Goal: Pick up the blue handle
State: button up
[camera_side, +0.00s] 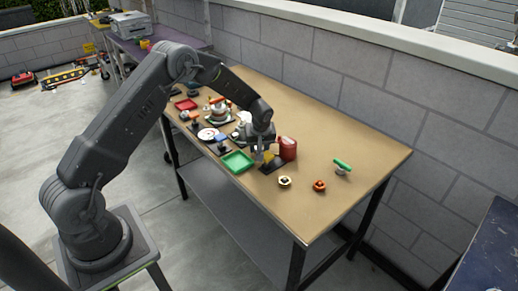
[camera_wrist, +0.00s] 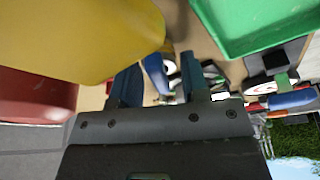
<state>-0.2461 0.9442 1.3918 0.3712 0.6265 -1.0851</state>
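My gripper (camera_side: 259,156) is low over the table, between the green tray and the red container. In the wrist view its two dark fingers (camera_wrist: 160,75) stand apart, with no clear contact on anything. A blue piece (camera_wrist: 155,73) shows in the gap between the fingers, seemingly beyond them; I cannot tell if it is the blue handle. Another blue handle-like piece (camera_wrist: 292,99) lies at the right of the wrist view. In the side view a small blue item (camera_side: 221,137) sits behind the green tray, left of my gripper.
A yellow object (camera_wrist: 80,35) fills the wrist view's upper left, very close. A green tray (camera_side: 238,161), red container (camera_side: 288,148) and black pad (camera_side: 274,165) surround my gripper. The table's right end (camera_side: 365,185) is mostly clear.

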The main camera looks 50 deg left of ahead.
jog(key=c, duration=0.7)
jog(key=shift+r, duration=0.1)
